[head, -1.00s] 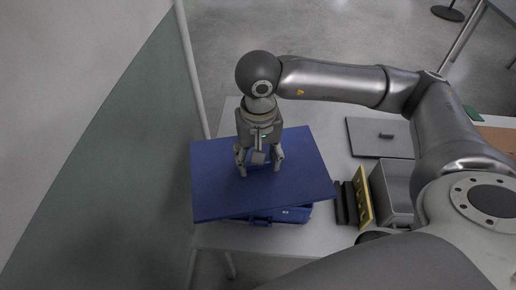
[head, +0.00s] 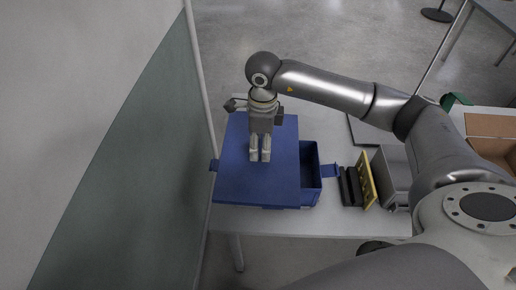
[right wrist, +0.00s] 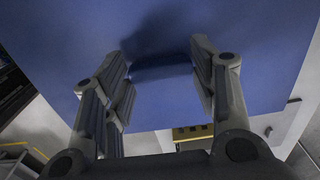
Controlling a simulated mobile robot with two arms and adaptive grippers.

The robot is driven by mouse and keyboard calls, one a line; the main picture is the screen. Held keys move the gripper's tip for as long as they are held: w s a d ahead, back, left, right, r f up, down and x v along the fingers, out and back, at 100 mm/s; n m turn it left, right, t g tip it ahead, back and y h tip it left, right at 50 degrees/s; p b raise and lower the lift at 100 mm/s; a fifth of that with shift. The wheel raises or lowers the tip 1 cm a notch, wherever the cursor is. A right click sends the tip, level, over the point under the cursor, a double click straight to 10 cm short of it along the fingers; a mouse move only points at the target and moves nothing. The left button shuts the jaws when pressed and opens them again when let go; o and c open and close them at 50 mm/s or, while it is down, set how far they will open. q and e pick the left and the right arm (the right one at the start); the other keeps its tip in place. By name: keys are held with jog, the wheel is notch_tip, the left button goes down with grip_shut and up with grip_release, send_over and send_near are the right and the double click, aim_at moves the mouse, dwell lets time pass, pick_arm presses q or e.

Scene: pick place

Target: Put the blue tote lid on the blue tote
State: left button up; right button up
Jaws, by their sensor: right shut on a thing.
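The blue tote lid (head: 232,182) is a flat blue panel lying over the blue tote (head: 311,191). Another blue tab shows at the lid's left edge. My right gripper (head: 260,158) points down at the lid's middle and is shut on its handle. In the right wrist view the fingers stand on both sides of the handle (right wrist: 161,68). Whether the lid touches the rim is unclear. My left gripper is not in view.
The tote stands on a light table (head: 330,222). Right of it are dark upright pieces (head: 350,187), a yellow panel (head: 368,181) and a grey bin (head: 392,175). A green-grey wall panel (head: 150,170) is close on the left. A cardboard box (head: 492,128) is at far right.

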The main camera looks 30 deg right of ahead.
aim_at(275, 134)
jog(key=w+d+f+m, duration=0.1)
jog(key=d+m, duration=0.1)
jog(key=m, duration=0.3)
jog(key=w+d+f+m, duration=0.1)
jog(key=d+f+m, duration=0.1)
jog(key=m, duration=0.3)
jog(key=w+d+f+m, duration=0.1)
jog(key=d+m, duration=0.1)
jog(key=m, duration=0.3)
jog(key=shift+w+d+f+m+p, duration=0.2)
jog(key=shift+w+d+m+p, duration=0.1)
jog(key=shift+w+d+m, duration=0.1)
jog(key=shift+w+d+f+m, duration=0.1)
jog(key=shift+d+f+m, duration=0.3)
jog(key=shift+m, duration=0.5)
notch_tip(275, 134, down, 7)
jog(key=b, duration=0.5)
jog(key=shift+r, duration=0.1)
jog(key=shift+f+b, duration=0.8)
jog(key=shift+f, duration=0.1)
dwell(0.4)
jog(key=o, duration=1.2)
